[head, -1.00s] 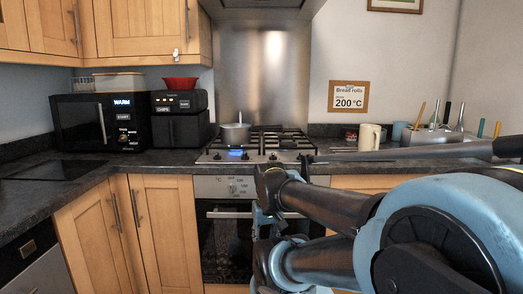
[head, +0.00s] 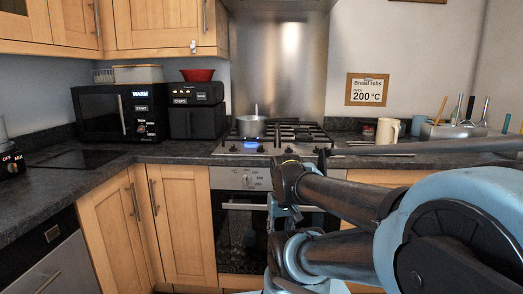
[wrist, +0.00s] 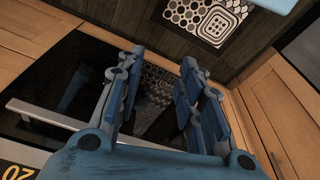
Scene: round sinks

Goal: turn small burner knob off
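The hob (head: 225,150) is set in the counter, with several small knobs (head: 262,150) along its front edge. A blue flame (head: 250,143) burns at the front left under a grey saucepan (head: 251,127). Which knob is the small burner's cannot be told at this size. My gripper shows in the wrist view (wrist: 160,65) with its two blue fingers spread and nothing between them. It points down past the dark oven door toward the floor. In the head view my arm covers much of the gripper, which is below the hob front; it touches no knob.
The oven (head: 240,225) has a long handle and a dial (head: 248,180). My arm crosses the right counter, where a cream mug (head: 387,131) and a utensil holder stand. A microwave (head: 118,114) and an air fryer (head: 197,105) stand left. Counter before them is clear.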

